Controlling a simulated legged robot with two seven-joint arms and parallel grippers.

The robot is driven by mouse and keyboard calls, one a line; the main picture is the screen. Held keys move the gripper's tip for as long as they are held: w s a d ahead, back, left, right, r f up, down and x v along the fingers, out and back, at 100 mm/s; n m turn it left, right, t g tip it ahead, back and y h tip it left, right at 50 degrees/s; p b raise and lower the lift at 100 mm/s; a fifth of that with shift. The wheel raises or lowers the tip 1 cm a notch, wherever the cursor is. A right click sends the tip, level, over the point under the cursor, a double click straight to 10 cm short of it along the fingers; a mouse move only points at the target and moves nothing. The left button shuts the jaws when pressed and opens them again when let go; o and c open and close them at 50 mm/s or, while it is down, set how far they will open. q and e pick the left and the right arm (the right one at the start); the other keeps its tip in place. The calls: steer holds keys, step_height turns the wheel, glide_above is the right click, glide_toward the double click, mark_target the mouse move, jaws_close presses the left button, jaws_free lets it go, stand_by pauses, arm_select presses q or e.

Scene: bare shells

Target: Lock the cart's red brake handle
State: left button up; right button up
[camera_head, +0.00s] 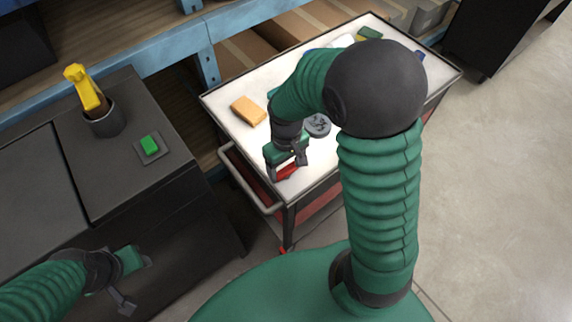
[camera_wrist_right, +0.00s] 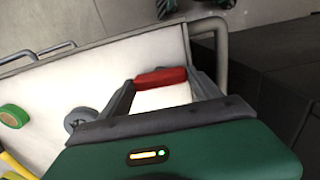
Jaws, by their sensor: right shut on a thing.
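The cart (camera_head: 225,112) has a white top and dark rim and stands in the middle of the head view. Its red brake handle (camera_head: 287,171) is at the near left part of the top. My right gripper (camera_head: 287,173) is shut on the red handle. In the right wrist view the red handle (camera_wrist_right: 160,76) lies across between the two fingers of my right gripper (camera_wrist_right: 165,88). My left gripper (camera_head: 135,283) is low at the left, away from the cart; its finger opening is unclear.
An orange block (camera_head: 249,110) and a round grey part (camera_head: 317,125) lie on the cart top. A dark bench (camera_head: 60,175) at left carries a cup (camera_head: 107,122) with a yellow tool and a green button (camera_head: 149,143). Blue-framed shelving (camera_head: 165,50) stands behind. Floor at right is clear.

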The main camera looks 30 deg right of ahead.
steer(key=m+p, duration=0.4)
steer(key=shift+r, duration=0.3)
steer(key=m+p, duration=0.4)
steer(key=m, duration=0.1)
steer(key=m+p, duration=0.4)
steer(key=m, duration=0.1)
steer(key=shift+f, duration=0.1)
steer(key=shift+w+f+m+p, duration=0.1)
steer(key=shift+m+p, duration=1.2)
steer(key=shift+m, duration=0.6)
steer(key=o, duration=1.4)
steer(key=shift+f, duration=0.1)
